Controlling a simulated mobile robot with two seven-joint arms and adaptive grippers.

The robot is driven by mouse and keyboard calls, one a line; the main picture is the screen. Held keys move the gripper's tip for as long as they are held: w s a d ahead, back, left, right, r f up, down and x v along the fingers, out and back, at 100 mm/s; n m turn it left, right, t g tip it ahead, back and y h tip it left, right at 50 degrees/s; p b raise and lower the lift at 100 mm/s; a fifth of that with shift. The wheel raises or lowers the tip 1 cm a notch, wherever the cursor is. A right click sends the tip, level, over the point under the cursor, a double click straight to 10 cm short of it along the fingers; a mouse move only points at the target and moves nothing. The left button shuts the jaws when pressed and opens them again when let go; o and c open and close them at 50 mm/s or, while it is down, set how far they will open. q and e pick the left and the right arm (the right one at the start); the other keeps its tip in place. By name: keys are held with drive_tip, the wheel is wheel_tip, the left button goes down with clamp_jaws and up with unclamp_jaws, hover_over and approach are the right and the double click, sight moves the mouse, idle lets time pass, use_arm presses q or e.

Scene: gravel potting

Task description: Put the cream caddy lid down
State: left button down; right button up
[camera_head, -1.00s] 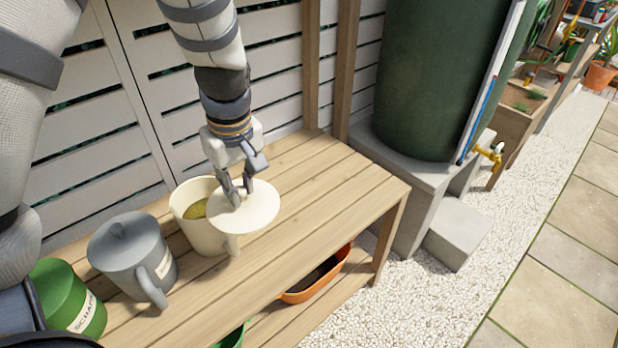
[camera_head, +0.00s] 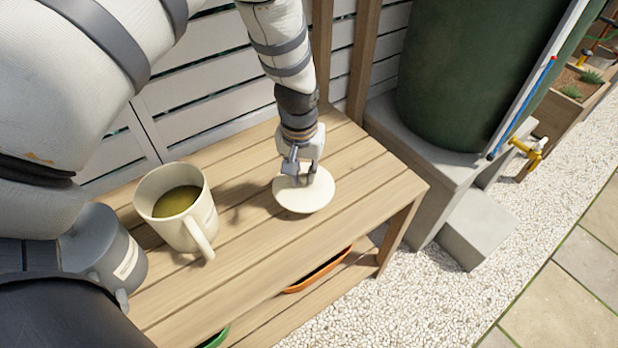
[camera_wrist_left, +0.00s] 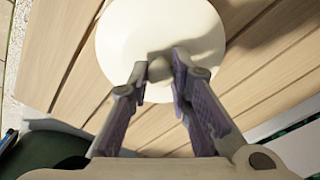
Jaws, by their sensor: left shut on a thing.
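The cream caddy lid (camera_head: 304,198) is a round disc at the right part of the wooden bench top, low over the slats or on them; I cannot tell which. My left gripper (camera_head: 300,176) is shut on the lid's knob from above. In the left wrist view the lid (camera_wrist_left: 150,32) fills the top middle, with its knob between the fingertips of my left gripper (camera_wrist_left: 160,68). The cream caddy (camera_head: 196,222) stands open to the left of the lid, with olive-green contents inside. My right gripper is not in view.
The wooden bench (camera_head: 250,262) has free slats around the lid. An orange tray (camera_head: 318,272) sits on the lower shelf. A green water barrel (camera_head: 455,80) stands on a concrete base at the right.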

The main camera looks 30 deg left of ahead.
sight(304, 172)
use_arm(q)
drive_tip(key=shift+w+a+f, duration=0.15)
drive_tip(key=shift+w+f, duration=0.1)
drive_tip(key=shift+f, duration=0.1)
drive_tip(key=f, duration=0.3)
drive_tip(key=shift+w+f+b, duration=0.15)
drive_tip(key=shift+w+b, duration=0.05)
drive_tip(key=shift+b, duration=0.1)
drive_tip(key=c, duration=1.5)
unclamp_jaws()
drive_tip(key=shift+o, duration=0.2)
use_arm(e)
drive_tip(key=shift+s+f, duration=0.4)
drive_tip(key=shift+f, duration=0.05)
